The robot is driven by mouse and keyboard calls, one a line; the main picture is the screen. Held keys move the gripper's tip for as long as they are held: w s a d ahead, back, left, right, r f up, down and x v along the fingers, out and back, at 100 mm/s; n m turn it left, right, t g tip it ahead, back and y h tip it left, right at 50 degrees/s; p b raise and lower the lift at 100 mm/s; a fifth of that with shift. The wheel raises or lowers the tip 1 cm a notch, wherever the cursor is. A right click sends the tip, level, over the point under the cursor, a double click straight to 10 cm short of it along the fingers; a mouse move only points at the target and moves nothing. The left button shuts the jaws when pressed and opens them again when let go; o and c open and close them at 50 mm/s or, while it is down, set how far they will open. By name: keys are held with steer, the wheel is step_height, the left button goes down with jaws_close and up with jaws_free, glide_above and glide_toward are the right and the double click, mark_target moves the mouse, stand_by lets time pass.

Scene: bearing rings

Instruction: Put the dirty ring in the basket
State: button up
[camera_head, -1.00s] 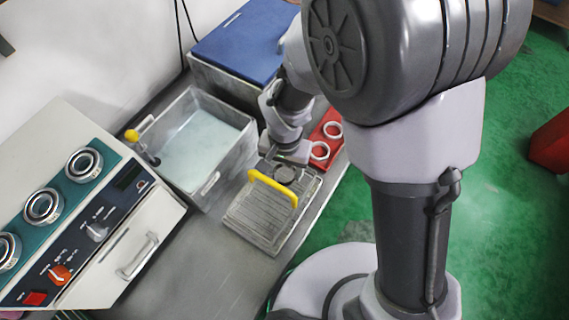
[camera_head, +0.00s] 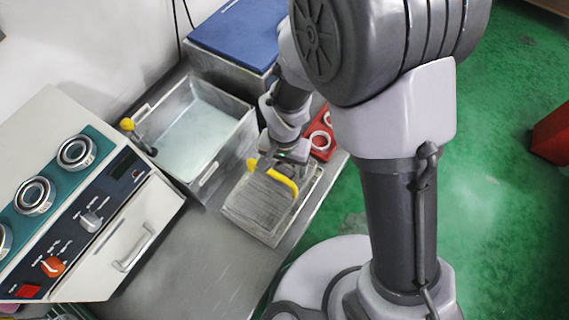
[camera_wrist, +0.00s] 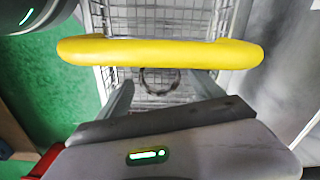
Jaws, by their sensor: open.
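The wire basket (camera_head: 262,222) with a yellow handle (camera_head: 277,180) stands on the metal bench in the head view. In the wrist view the handle (camera_wrist: 160,51) crosses above the basket's mesh (camera_wrist: 160,22). The dirty ring (camera_wrist: 143,82) looks dark and thin, inside the basket's outline, between my fingertips in the picture. It seems to lie on the mesh floor, though its exact height is hard to tell. My gripper (camera_wrist: 163,84) is open at the basket's far end, close behind the handle. The arm hides the ring in the head view.
A red tray (camera_head: 331,116) with light rings (camera_head: 320,140) is just beyond the basket. A tank of liquid (camera_head: 200,135), a blue-lidded box (camera_head: 245,38) and a control panel (camera_head: 90,215) stand nearby. Bare bench (camera_head: 200,260) lies in front of the basket.

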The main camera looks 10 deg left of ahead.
step_height(320, 180, up, 12)
steer(key=p, duration=0.5)
step_height(320, 180, up, 8)
steer(key=m+t+y, duration=0.1)
glide_above(285, 169)
steer(key=w+d, duration=0.1)
steer(key=d, duration=0.3)
steer(key=s+d+r+m+t, duration=0.1)
steer(key=s+d+r+t, duration=0.1)
steer(key=s+d+r, duration=0.2)
steer(key=s+d+r+m+t+y, duration=0.1)
steer(key=s+d+r, duration=0.3)
steer(key=d+r, duration=0.4)
steer(key=shift+s+r+t, duration=0.3)
steer(key=shift+r+t, duration=0.2)
steer(key=shift+t, duration=0.4)
step_height(285, 169, down, 2)
steer(key=shift+f+b, duration=0.15)
steer(key=shift+b, duration=1.1)
steer(key=shift+c, duration=0.5)
